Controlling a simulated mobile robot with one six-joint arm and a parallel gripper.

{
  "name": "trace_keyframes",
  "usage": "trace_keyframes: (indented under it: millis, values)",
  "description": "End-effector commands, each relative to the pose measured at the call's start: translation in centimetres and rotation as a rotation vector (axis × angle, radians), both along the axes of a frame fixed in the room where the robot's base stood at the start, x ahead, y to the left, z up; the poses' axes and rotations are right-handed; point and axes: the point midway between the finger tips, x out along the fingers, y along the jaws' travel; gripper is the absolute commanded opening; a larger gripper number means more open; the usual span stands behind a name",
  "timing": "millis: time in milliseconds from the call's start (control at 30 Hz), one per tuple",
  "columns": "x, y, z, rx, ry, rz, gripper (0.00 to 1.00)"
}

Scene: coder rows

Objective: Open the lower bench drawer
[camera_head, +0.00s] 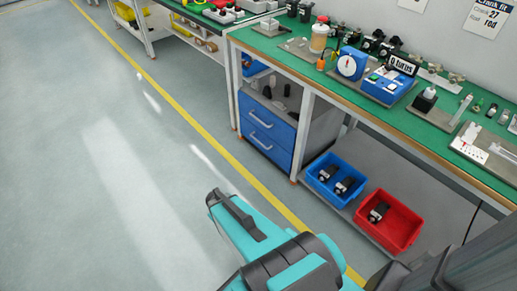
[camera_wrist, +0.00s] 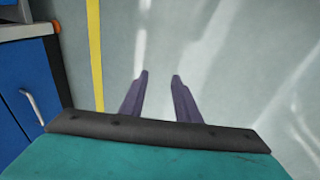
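A blue two-drawer unit stands under the green-topped bench in the head view. Its lower drawer (camera_head: 266,147) has a pale bar handle (camera_head: 260,141) and looks shut, flush with the upper drawer (camera_head: 268,125). In the wrist view, part of the blue drawer fronts (camera_wrist: 18,78) shows at the left edge with one pale handle (camera_wrist: 32,106); I cannot tell which drawer it belongs to. My gripper (camera_wrist: 160,78) is open and empty, its two dark fingers apart over bare floor, to the right of the drawer unit. Its fingertips are not clear in the head view.
A blue bin (camera_head: 336,181) and a red bin (camera_head: 390,221), each holding dark parts, sit on the low shelf right of the drawers. The green bench top (camera_head: 330,72) carries many items. A yellow floor line (camera_head: 222,150) runs before the bench. The floor left is clear.

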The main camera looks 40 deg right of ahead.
Motion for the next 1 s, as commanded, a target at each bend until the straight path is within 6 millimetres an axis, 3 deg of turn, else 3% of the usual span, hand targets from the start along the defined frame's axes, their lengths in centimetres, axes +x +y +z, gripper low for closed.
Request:
trace_keyframes:
  millis: [33, 100, 500, 733, 1000]
  values:
    - [1.6, -2.1, -1.7, -0.026, -0.047, 0.004, 0.29]
    - [3.5, -4.7, -2.4, -0.064, -0.11, 0.02, 0.29]
    - [11.7, -19.0, -4.0, -0.291, -0.432, 0.142, 0.29]
    - [14.2, -26.5, -3.9, -0.422, -0.585, 0.241, 0.29]
    - [15.0, -34.1, -3.5, -0.569, -0.733, 0.382, 0.29]
